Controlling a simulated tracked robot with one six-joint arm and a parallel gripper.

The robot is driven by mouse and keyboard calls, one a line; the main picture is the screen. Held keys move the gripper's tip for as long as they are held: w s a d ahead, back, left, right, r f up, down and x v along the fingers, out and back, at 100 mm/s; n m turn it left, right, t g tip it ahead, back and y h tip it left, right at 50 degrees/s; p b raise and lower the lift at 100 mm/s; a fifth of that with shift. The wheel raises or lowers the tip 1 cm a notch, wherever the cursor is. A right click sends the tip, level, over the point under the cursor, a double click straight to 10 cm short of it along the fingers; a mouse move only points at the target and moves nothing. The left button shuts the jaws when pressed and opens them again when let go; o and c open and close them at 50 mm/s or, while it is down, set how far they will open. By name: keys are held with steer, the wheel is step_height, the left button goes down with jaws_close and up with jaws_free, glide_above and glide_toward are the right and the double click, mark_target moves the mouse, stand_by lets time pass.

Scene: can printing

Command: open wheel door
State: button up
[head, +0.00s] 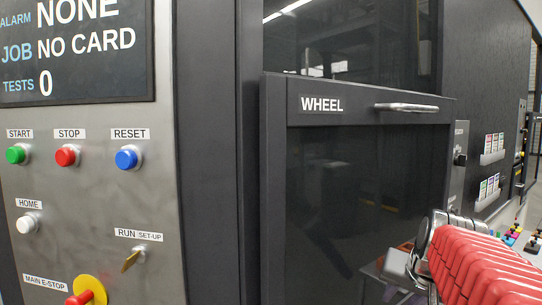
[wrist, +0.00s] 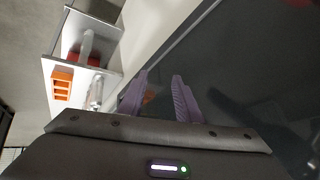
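The wheel door (head: 365,200) is a dark framed panel with a glossy window and a white WHEEL label (head: 322,104). It appears shut, standing slightly proud of the machine front. Its silver bar handle (head: 406,107) runs across the top right of the frame. My red-covered arm comes in at the lower right of the head view, below the handle; my fingertips cannot be made out there. In the wrist view my gripper (wrist: 157,96) has its two purple fingers apart with nothing visible between them. A dark glossy surface fills the right; the handle does not show there.
A control panel (head: 85,190) with buttons, a key switch (head: 133,258) and a red stop knob (head: 85,292) is on the left. Card holders (head: 493,150) are on the right wall. In the wrist view a pale tray (wrist: 84,62) with an orange block (wrist: 62,87) lies left.

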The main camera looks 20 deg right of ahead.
step_height(320, 180, up, 7)
steer(key=d+m+t+y, duration=0.2)
steer(key=m+t, duration=0.1)
steer(key=m, duration=0.2)
steer(key=m+t, duration=0.6)
steer(key=t, duration=0.5)
glide_toward(424, 110)
steer(key=v, duration=0.3)
steer(key=shift+r, duration=0.4)
steer(key=shift+g, duration=0.3)
steer(key=shift+w+d+r, duration=0.15)
steer(key=shift+w+r, duration=0.25)
steer(key=shift+w, duration=1.85)
steer(key=shift+w+d+r, duration=0.2)
steer(key=shift+w+r, duration=0.2)
steer(key=shift+w, duration=1.85)
steer(key=shift+w+d+r, duration=0.15)
steer(key=shift+w+r, duration=0.25)
steer(key=shift+w, duration=1.85)
steer(key=shift+c, duration=0.7)
jaws_close()
